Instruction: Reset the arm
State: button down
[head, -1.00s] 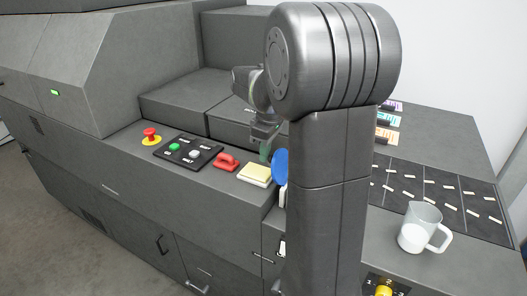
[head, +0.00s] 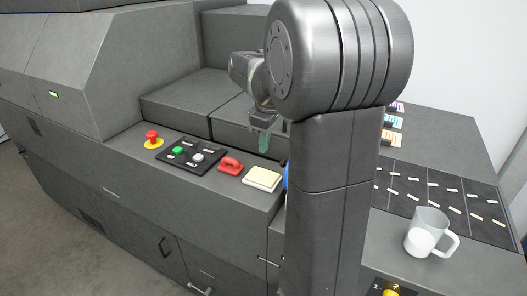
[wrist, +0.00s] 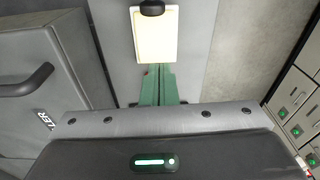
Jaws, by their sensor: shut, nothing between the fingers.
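My gripper (head: 264,145) hangs over the grey machine ledge, behind the red handle and the cream pad in the head view. In the wrist view its green fingers (wrist: 158,85) are together with nothing between them. My arm is folded, with a large link covering the middle of the head view. The cream pad (head: 262,178) lies on the ledge, and it also shows just beyond the fingertips in the wrist view (wrist: 155,35). The gripper appears apart from it.
A red emergency button (head: 152,137), a black button panel (head: 191,153) and a red handle (head: 231,165) line the ledge. A white mug (head: 428,232) stands at the right by a dark marked mat (head: 458,196). A blue object is mostly hidden behind my arm.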

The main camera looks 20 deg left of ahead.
jog(key=d+r, duration=0.3)
jog(key=r, duration=0.3)
jog(key=shift+r, duration=0.25)
jog(key=shift+s+d, duration=0.1)
jog(key=shift+s, duration=0.05)
